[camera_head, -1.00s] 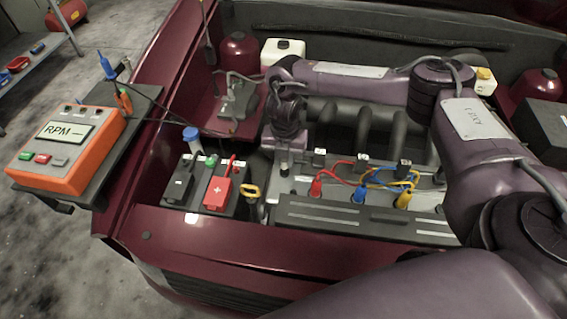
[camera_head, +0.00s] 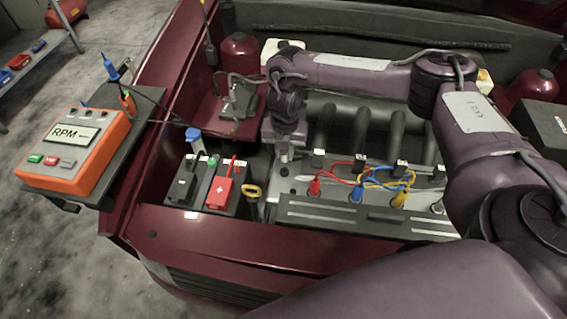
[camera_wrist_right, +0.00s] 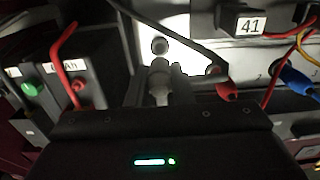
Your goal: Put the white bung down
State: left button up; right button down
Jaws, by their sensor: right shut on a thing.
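My right gripper (camera_head: 284,155) points down over the left end of the engine, just right of the battery. In the right wrist view its fingers (camera_wrist_right: 158,88) are shut on a small pale grey-white piece (camera_wrist_right: 158,70), which seems to be the white bung. Most of it is hidden between the fingers. A round dark-centred opening (camera_wrist_right: 160,46) in the light engine face shows just beyond the piece, and I cannot tell whether they touch. My left gripper is not in view.
The black battery (camera_head: 180,188) with a red terminal cover (camera_head: 219,192) and a yellow dipstick handle (camera_head: 252,190) are close left. Red, blue and yellow leads (camera_head: 358,180) run to the right. The orange RPM box (camera_head: 75,150) stands on a side shelf.

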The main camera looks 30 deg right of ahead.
jog(key=shift+r, duration=0.2)
jog(key=w+d+r+n, duration=0.2)
jog(key=d+r+n, duration=0.5)
jog(key=d+r, duration=0.3)
jog(key=w+d+r+n, duration=0.2)
jog(key=d+r+n, duration=0.4)
jog(key=d+r, duration=0.4)
notch_tip(320, 180, down, 15)
jog(key=b, duration=0.5)
jog(key=shift+s+a+f+b, duration=0.1)
jog(key=shift+b, duration=0.2)
jog(key=shift+f, duration=2.45)
jog(key=shift+f+n, duration=0.1)
jog(key=shift+n, duration=0.2)
jog(key=c, duration=1.3)
grip_release()
